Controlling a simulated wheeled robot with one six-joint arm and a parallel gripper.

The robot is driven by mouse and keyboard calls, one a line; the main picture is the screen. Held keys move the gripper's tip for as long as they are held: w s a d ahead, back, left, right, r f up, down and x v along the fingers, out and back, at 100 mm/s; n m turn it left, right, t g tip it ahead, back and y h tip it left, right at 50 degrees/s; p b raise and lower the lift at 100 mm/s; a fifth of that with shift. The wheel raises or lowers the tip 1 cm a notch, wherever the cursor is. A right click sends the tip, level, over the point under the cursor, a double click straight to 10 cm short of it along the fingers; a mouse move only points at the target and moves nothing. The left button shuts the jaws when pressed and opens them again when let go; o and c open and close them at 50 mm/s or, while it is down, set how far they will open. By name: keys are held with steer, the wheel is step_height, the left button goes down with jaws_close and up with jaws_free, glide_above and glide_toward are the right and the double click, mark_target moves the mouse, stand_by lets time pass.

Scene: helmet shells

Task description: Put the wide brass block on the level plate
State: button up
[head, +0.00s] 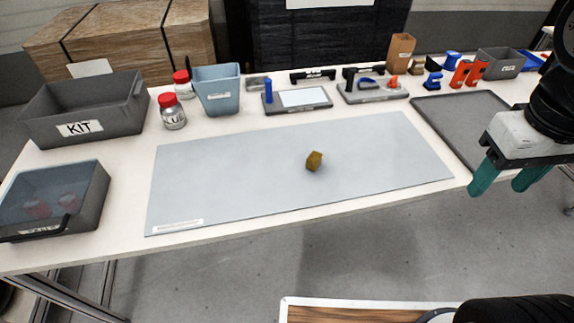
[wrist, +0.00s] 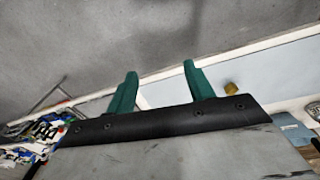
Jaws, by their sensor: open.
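A small brass block (head: 314,161) sits alone on the large pale blue-grey mat (head: 230,190), right of its middle. The block also shows in the wrist view (wrist: 230,86), just right of the fingers. My gripper (head: 503,183), with teal fingers, is at the right, off the front edge of the table and well apart from the block. In the wrist view my gripper (wrist: 160,70) is open, with nothing between its fingers. A grey base with a white plate (head: 302,98) and a blue post stands behind the mat; I cannot tell whether it is the level plate.
A grey KIT bin (head: 100,112), a lidded grey box (head: 90,195), red-capped jars (head: 173,115) and a blue bin (head: 218,97) stand left. A fixture (head: 375,92), red and blue parts (head: 466,74) and a dark tray (head: 460,125) are right. The mat is otherwise clear.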

steer(key=w+a+f+n+h, duration=0.1)
steer(key=w+f+n+h, duration=0.45)
steer(key=w+n, duration=0.3)
steer(key=n+t+h, duration=0.3)
steer(key=n+t, duration=0.4)
steer(key=n, duration=0.6)
glide_above(311, 161)
steer(key=s+d, duration=0.5)
steer(key=d, duration=0.4)
step_height(311, 161, down, 9)
steer(key=a+f+n+t+y, duration=0.1)
steer(key=a+f+n, duration=0.1)
steer(key=a, duration=0.2)
steer(key=a+f+n+t+y, duration=0.1)
steer(key=a+f+n, duration=0.2)
steer(key=a+f+n+t+y, duration=0.1)
steer(key=a+f+n+t, duration=0.1)
steer(key=a+f, duration=0.1)
steer(key=shift+w+a+f+n, duration=0.1)
steer(key=shift+a+f+n, duration=0.15)
steer(key=shift+a, duration=0.55)
steer(key=shift+w+d+f, duration=0.1)
steer(key=shift+w+f, duration=0.15)
steer(key=shift+w, duration=0.05)
steer(key=x, duration=0.6)
steer(key=shift+w+d+f, duration=0.15)
steer(key=shift+w+d, duration=0.05)
steer(key=shift+w, duration=0.1)
jaws_close()
